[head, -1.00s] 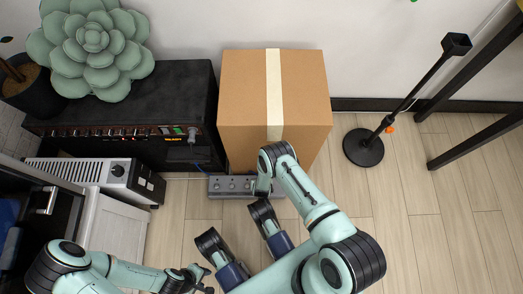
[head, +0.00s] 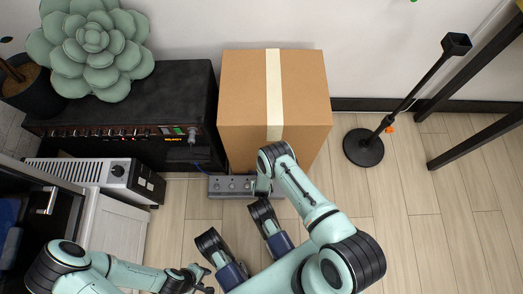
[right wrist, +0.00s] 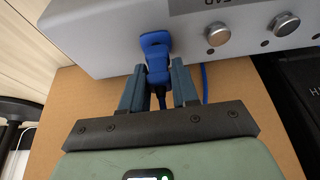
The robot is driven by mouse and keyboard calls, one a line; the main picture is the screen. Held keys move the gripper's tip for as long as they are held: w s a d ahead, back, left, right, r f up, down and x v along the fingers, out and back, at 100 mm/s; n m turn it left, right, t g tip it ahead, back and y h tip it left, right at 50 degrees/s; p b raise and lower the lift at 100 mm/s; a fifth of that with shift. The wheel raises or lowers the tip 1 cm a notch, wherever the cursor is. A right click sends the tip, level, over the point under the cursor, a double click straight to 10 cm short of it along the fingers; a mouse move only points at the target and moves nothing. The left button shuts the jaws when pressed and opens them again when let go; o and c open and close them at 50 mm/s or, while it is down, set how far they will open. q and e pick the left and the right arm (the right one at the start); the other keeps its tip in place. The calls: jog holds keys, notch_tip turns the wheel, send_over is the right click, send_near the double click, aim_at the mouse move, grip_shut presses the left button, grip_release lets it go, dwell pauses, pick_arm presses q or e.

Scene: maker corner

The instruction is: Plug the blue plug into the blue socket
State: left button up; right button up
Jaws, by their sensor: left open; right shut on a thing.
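The blue plug (right wrist: 157,74) shows in the right wrist view between the two fingers of my right gripper (right wrist: 159,88), which is shut on it. The plug's front end meets the blue socket (right wrist: 154,40) on the face of a grey box with knobs (right wrist: 110,45). They look in line and touching; I cannot tell how deep the plug sits. In the head view the grey box (head: 217,186) lies on the floor, and my right arm hides the plug and socket. My left gripper (head: 207,283) is open and empty near the bottom edge.
A cardboard box (head: 240,105) stands right behind the grey box. A black amplifier (head: 130,100) stands to the left with a plush succulent (head: 92,45) on it. A black stand (head: 364,147) is at the right. A blue cable (right wrist: 204,83) hangs beside the gripper.

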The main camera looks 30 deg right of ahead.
jog(key=shift+f, duration=0.6)
dwell(0.7)
jog(key=o, duration=1)
jog(key=shift+o, duration=0.2)
